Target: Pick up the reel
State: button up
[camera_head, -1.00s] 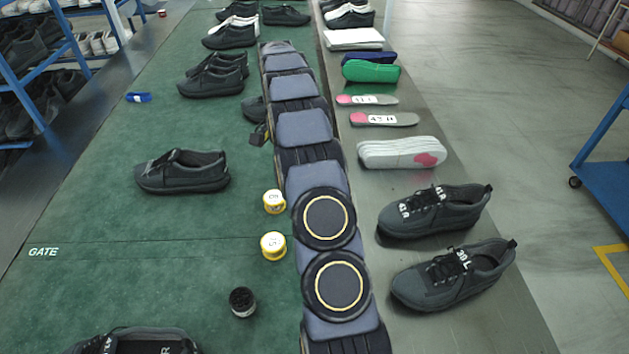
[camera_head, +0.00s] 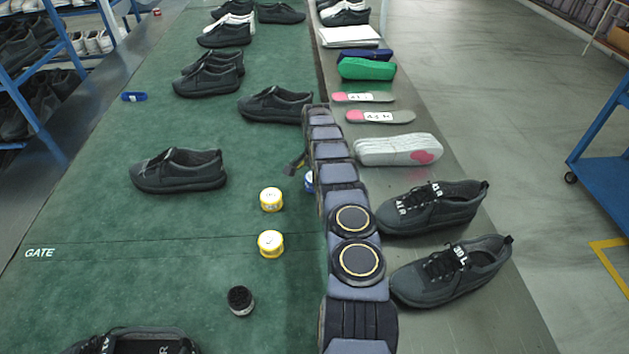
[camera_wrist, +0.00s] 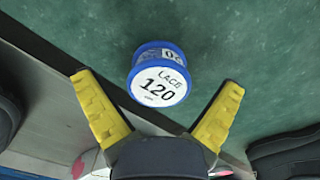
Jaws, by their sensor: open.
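The reel (camera_wrist: 158,78) is a blue spool with a white label reading "LACE 120", seen in the wrist view on the green mat. In the head view the reel (camera_head: 309,181) shows only as a blue sliver beside my arm, which hides most of it. My gripper (camera_wrist: 157,83) is open, its yellow fingers to the left and right of the reel and apart from it. In the head view only a dark part of my gripper (camera_head: 294,165) shows at the arm's left side.
Two yellow-and-white spools (camera_head: 271,199) (camera_head: 270,243) and a dark round brush-like item (camera_head: 240,300) stand left of my arm. A dark shoe (camera_head: 178,170) sits farther left and another (camera_head: 275,104) behind. Shoes and insoles line the grey strip at right.

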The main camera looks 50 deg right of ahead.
jog(key=shift+f, duration=0.6)
jog(key=c, duration=1.2)
jog(key=shift+r, duration=0.1)
jog(key=shift+r, duration=0.35)
notch_tip(320, 180, up, 3)
jog(key=shift+s+a+f, duration=0.1)
jog(key=shift+s, duration=0.05)
jog(key=s+a+r, duration=0.4)
jog(key=a, duration=0.1)
jog(key=s+a+r, duration=0.4)
jog(key=s+r, duration=0.1)
jog(key=shift+s+a+r, duration=0.2)
jog(key=shift+s+a, duration=0.05)
jog(key=shift+a, duration=0.15)
